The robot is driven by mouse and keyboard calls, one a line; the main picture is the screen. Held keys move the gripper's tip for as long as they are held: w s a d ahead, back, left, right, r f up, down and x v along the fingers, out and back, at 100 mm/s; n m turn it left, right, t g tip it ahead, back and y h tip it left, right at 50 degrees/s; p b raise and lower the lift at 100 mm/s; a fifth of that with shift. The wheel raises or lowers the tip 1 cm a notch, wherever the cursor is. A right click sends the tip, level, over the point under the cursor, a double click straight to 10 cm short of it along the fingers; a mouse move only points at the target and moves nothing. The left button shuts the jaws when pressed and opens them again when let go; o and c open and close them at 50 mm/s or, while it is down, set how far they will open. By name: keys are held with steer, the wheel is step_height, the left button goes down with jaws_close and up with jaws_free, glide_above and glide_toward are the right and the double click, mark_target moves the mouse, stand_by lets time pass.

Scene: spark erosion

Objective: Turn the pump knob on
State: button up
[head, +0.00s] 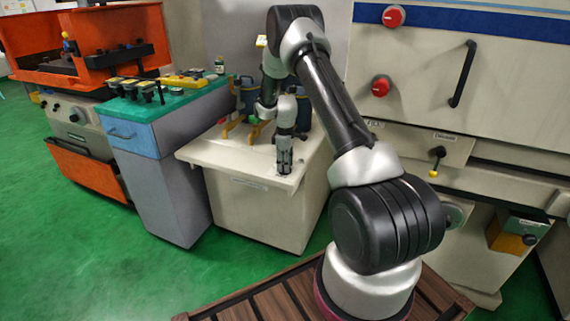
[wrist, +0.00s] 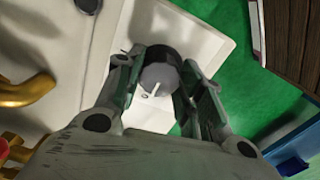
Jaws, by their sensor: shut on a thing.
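The pump knob (wrist: 160,76) shows in the wrist view as a dark round knob with a grey face and a short white mark pointing to the lower part of the picture. My gripper (head: 284,170) points down at the front right of the top of the cream pump cabinet (head: 225,155). In the wrist view its two fingers stand on either side of the knob, shut on it. In the head view the fingers hide most of the knob. I cannot tell which setting the mark shows.
Yellow pipes (wrist: 28,92) and blue-grey canisters (head: 247,92) stand behind my gripper on the cabinet. A grey cabinet with a green top (head: 165,105) stands to the left. A large cream machine (head: 425,90) with red knobs stands to the right. Green floor is clear in front.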

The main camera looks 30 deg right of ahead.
steer(key=shift+m, duration=0.4)
steer(key=m, duration=0.8)
steer(key=shift+m, duration=0.3)
steer(key=m, duration=0.4)
steer(key=shift+m, duration=2.2)
steer(key=o, duration=1)
